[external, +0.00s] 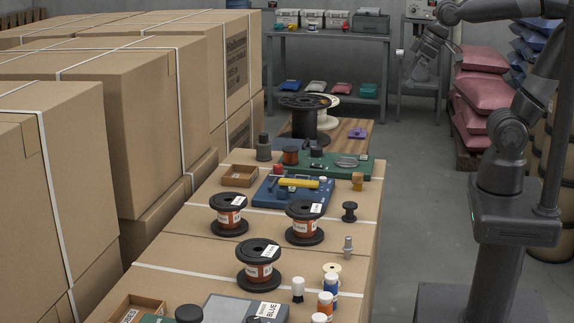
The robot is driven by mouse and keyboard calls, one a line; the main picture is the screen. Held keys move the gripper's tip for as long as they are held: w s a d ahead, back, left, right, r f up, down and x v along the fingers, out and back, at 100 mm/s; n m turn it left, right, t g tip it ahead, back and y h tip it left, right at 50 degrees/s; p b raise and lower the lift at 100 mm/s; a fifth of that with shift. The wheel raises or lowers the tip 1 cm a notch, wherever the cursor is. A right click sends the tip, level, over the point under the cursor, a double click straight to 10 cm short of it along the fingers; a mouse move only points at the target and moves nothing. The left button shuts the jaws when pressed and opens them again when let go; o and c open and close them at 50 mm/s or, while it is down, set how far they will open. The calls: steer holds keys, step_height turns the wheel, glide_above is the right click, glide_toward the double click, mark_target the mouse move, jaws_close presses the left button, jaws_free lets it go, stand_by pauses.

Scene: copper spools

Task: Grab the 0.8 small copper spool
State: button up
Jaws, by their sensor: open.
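Three black-flanged spools wound with copper wire and bearing white labels stand upright on the cardboard-topped surface: one at the left (229,214), one at the right (305,222) and one nearer the camera (259,264). Their labels are too small to read surely, so I cannot tell which is the 0.8 one. A smaller copper-coloured spool (291,156) stands further back, with no readable label. My gripper (408,80) is open and empty, raised at the upper right, well away from all the spools.
A blue case (262,190) with a yellow tool on it, a green board (325,165) and a small black spool (349,212) stand close by. Bottles (325,304) are at the front. Tall strapped cartons (110,120) wall the left side. Floor right of the surface is clear.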

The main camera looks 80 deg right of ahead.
steer(key=w+a+r+n, duration=0.1)
steer(key=w+a, duration=0.2)
steer(key=w, duration=0.5)
steer(key=w+a, duration=0.3)
steer(key=w, duration=0.4)
steer(key=n+g+y, duration=0.1)
steer(key=n+y, duration=0.1)
steer(key=n, duration=0.1)
glide_above(228, 200)
steer(key=s+d, duration=0.2)
steer(key=s, duration=0.2)
steer(key=f, duration=2.1)
steer(key=shift+w+a+f, duration=0.1)
steer(key=shift+w+f, duration=0.1)
steer(key=shift+g, duration=0.3)
steer(key=x, duration=0.5)
steer(key=shift+w+f, duration=0.1)
steer(key=shift+f, duration=0.05)
steer(key=shift+w+x, duration=0.1)
steer(key=shift+x, duration=1.3)
steer(key=shift+w+x, duration=0.15)
steer(key=shift+x, duration=1.3)
steer(key=shift+r, duration=0.25)
steer(key=c, duration=1.2)
